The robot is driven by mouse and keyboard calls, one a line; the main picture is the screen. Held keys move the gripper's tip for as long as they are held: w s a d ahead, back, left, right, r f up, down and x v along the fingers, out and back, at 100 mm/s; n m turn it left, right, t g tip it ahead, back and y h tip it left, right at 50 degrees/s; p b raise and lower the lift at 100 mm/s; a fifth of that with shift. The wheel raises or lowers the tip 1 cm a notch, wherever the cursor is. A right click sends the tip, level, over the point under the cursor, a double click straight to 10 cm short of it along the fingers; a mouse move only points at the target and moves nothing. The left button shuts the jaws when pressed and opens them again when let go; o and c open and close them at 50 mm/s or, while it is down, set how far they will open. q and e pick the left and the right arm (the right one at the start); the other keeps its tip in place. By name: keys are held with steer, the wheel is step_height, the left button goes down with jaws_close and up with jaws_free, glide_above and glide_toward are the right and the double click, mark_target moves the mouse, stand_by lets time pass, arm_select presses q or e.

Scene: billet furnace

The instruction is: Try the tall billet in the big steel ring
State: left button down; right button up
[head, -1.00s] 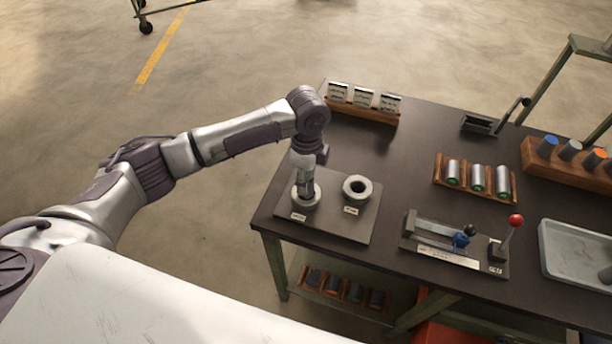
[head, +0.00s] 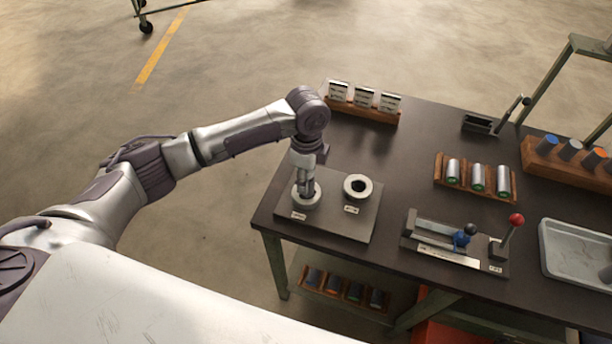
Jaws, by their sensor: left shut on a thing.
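Two grey steel rings sit on a dark plate (head: 346,228) at the table's left end, each with a small label too small to read. The left ring (head: 305,203) lies below my left gripper (head: 306,189); the right ring (head: 357,188) is empty. My left gripper points straight down and is shut on a grey billet, which is mostly hidden by the fingers. The billet is over or in the opening of the left ring; I cannot tell how deep it sits. My right gripper is not in view.
Racks of steel (head: 475,178) and colour-topped billets (head: 570,151) stand to the right. A lever fixture (head: 455,243) and grey tray (head: 580,254) are near the front. A card rack (head: 362,103) stands at the back.

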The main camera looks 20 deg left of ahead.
arm_select(q)
steer(key=shift+s+f, duration=0.15)
stand_by(0.4)
steer(key=shift+p, duration=0.4)
steer(key=shift+r+p, duration=0.3)
steer(key=shift+w+r, duration=0.1)
steer(key=shift+w, duration=0.1)
steer(key=shift+f, duration=0.25)
stand_by(0.5)
steer(key=shift+s+f, duration=0.25)
steer(key=shift+s, duration=0.05)
stand_by(1.1)
steer(key=shift+r, duration=0.2)
steer(key=shift+w+r+p, duration=0.25)
steer(key=shift+r+p, duration=0.25)
steer(key=shift+p, duration=0.2)
steer(key=shift+r+p, duration=1.6)
steer(key=shift+p, duration=0.05)
